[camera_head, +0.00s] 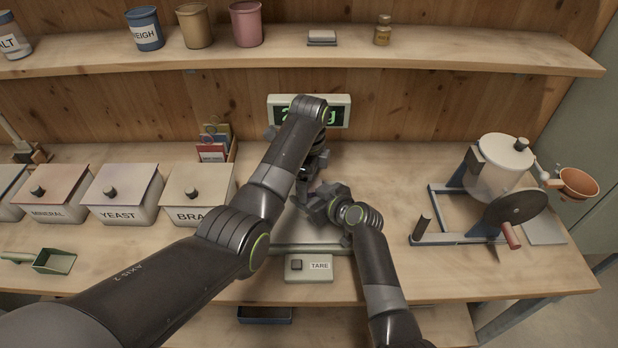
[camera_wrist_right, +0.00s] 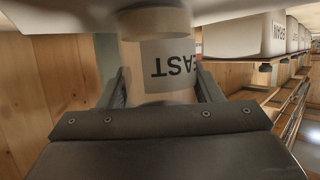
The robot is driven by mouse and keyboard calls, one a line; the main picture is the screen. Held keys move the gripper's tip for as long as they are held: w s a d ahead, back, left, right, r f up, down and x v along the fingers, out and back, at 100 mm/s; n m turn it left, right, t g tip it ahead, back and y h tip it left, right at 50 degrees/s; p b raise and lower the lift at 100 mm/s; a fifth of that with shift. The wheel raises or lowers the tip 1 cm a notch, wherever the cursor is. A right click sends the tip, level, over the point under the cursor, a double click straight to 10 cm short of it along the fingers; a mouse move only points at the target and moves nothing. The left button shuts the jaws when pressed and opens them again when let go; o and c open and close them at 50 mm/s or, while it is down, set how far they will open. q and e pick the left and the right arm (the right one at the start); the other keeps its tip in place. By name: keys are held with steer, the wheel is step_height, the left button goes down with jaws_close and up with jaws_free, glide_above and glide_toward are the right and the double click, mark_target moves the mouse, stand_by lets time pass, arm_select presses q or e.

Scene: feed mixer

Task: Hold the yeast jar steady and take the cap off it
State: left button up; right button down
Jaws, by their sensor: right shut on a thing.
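The yeast jar (camera_wrist_right: 168,65) is a pale jar whose label shows part of the word YEAST, upside down in the right wrist view. My right gripper (camera_wrist_right: 160,82) has a finger on each side of it and is shut on it. In the head view the right gripper (camera_head: 318,203) is above the scale's near part, and the arms and grippers hide the jar. My left gripper (camera_head: 309,178) points down just behind and above the right one. Its fingers are too small and dark to tell whether they are open or hold anything. The cap cannot be made out.
A scale display (camera_head: 338,108) stands behind the arms, and a TARE panel (camera_head: 309,268) lies in front. Lidded bins, including the YEAST bin (camera_head: 120,205), stand left. A hand-cranked mixer (camera_head: 500,170) stands right. A shelf (camera_head: 250,58) runs above.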

arm_select(q)
steer(key=shift+r, duration=2.25)
steer(key=shift+c, duration=0.4)
steer(key=m, duration=0.1)
steer(key=r+m, duration=0.1)
steer(key=m, duration=0.2)
steer(key=shift+r+m, duration=0.35)
steer(key=shift+m, duration=0.05)
steer(key=m, duration=0.1)
steer(key=r+m, duration=0.1)
steer(key=m, duration=0.2)
steer(key=shift+r+m, duration=0.25)
steer(key=shift+m, duration=0.45)
steer(key=shift+f, duration=3.9)
